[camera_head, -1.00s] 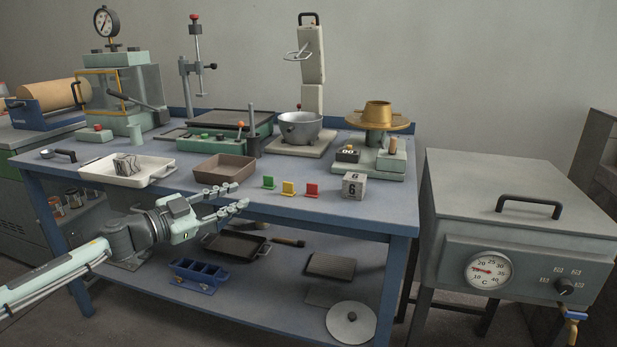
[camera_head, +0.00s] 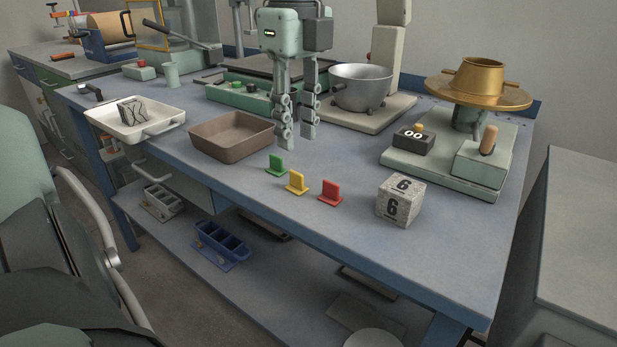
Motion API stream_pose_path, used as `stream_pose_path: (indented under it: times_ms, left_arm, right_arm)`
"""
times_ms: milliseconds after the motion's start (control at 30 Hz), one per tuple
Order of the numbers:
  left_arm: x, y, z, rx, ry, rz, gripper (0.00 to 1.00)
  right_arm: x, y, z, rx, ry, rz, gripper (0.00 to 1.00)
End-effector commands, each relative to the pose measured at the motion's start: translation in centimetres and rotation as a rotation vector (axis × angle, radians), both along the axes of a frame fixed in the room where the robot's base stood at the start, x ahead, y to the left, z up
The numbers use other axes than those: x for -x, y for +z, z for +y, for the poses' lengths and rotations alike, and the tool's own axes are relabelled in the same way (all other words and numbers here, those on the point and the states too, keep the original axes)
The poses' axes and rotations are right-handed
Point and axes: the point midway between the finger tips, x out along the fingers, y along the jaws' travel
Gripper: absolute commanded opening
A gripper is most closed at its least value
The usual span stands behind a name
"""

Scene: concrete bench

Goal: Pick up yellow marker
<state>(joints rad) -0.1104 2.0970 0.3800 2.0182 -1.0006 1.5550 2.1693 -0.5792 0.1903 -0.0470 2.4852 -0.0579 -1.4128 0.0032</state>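The yellow marker (camera_head: 297,183) stands upright on the blue bench top (camera_head: 350,245), a small plate on a foot. A green marker (camera_head: 276,166) stands to its left and a red marker (camera_head: 330,192) to its right, in one row. My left gripper (camera_head: 298,138) points down from the top of the picture, just behind the row. Its two fingers are apart with nothing between them. The tips are above and behind the green and yellow markers, not touching them. My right gripper is not in view.
A block marked 6 (camera_head: 400,202) stands right of the red marker. A brown tray (camera_head: 229,156) lies left of the gripper, and a grey pot (camera_head: 362,88) stands behind it. A white tray (camera_head: 165,127) is farther left. The bench top in front of the markers is clear.

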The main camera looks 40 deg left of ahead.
Motion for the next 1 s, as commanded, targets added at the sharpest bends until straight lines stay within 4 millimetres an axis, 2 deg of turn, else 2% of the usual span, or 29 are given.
stream_pose_path:
  times_ms: [400, 700, 767, 933, 1000]
  left_arm:
    - [0.6, -5.6, -0.3, 0.007, 0.0, 0.001, 0.29]
    - [0.6, -6.2, -0.3, 0.007, 0.0, -0.003, 0.29]
    - [0.6, -6.2, -0.3, 0.007, 0.0, -0.003, 0.24]
    - [0.6, -6.2, -0.3, 0.007, 0.0, -0.003, 0.03]
    - [0.6, -6.2, -0.3, 0.007, 0.0, -0.003, 0.0]
  right_arm:
    - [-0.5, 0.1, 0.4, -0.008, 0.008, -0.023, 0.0]
    - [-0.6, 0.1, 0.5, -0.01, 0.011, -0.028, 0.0]
    - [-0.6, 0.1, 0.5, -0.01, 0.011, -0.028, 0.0]
    - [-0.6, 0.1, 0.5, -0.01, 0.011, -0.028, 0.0]
    - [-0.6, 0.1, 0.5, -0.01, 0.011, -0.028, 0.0]
